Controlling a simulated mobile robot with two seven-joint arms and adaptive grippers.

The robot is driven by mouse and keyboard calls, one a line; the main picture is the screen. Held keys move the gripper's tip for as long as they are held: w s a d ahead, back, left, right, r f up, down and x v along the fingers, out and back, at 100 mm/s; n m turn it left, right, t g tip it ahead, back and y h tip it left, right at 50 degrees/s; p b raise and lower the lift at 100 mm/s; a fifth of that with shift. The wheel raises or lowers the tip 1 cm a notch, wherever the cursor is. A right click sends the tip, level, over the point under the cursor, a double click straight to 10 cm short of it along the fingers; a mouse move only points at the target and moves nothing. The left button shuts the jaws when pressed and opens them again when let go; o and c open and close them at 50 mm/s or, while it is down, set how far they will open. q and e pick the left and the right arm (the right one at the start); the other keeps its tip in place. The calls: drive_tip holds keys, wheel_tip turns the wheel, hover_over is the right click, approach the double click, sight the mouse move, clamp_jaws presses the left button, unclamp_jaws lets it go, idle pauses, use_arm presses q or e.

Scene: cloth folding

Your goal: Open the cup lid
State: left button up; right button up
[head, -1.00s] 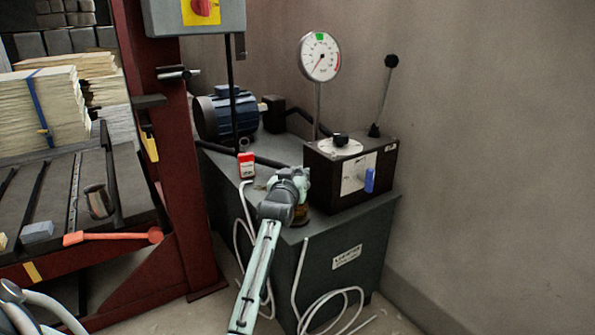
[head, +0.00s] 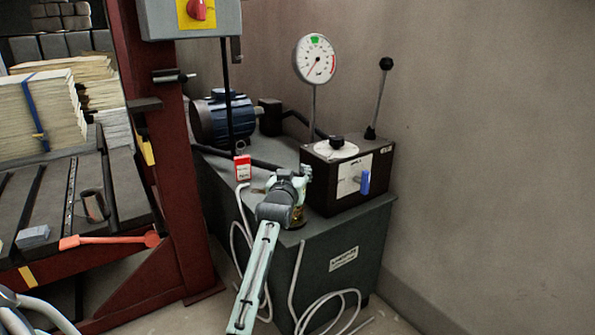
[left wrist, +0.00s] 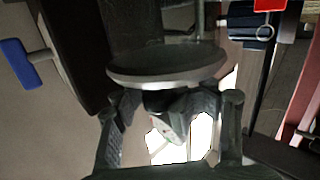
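A small amber-brown cup (head: 298,217) stands on the grey cabinet top, mostly hidden behind my left gripper (head: 306,174). In the left wrist view, a dark round lid (left wrist: 165,66) with a grey rim lies just past my left fingertips (left wrist: 178,100). The fingers are spread apart on either side, with a dark lump between them under the disc. A bright gap shows beside that lump, and I see no clear grip on it. A dark see-through body, probably the cup (left wrist: 135,28), is above the disc. My right gripper is not in view.
A black control box (head: 322,190) with a blue handle (head: 365,182) stands close right of my gripper. A blue motor (head: 224,120) and a gauge (head: 316,59) stand behind. A red frame (head: 180,190) rises at left.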

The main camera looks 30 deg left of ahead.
use_arm(q)
drive_tip(key=shift+p+v, duration=1.2)
drive_tip(key=shift+v, duration=0.4)
drive_tip(key=p+v, duration=0.1)
drive_tip(key=v, duration=0.1)
drive_tip(key=p+v, duration=0.2)
drive_tip(key=v, duration=0.1)
drive_tip(key=shift+s+d+f, duration=0.2)
drive_tip(key=shift+s+f, duration=0.1)
drive_tip(key=shift+s, duration=0.05)
drive_tip(key=shift+p, duration=0.4)
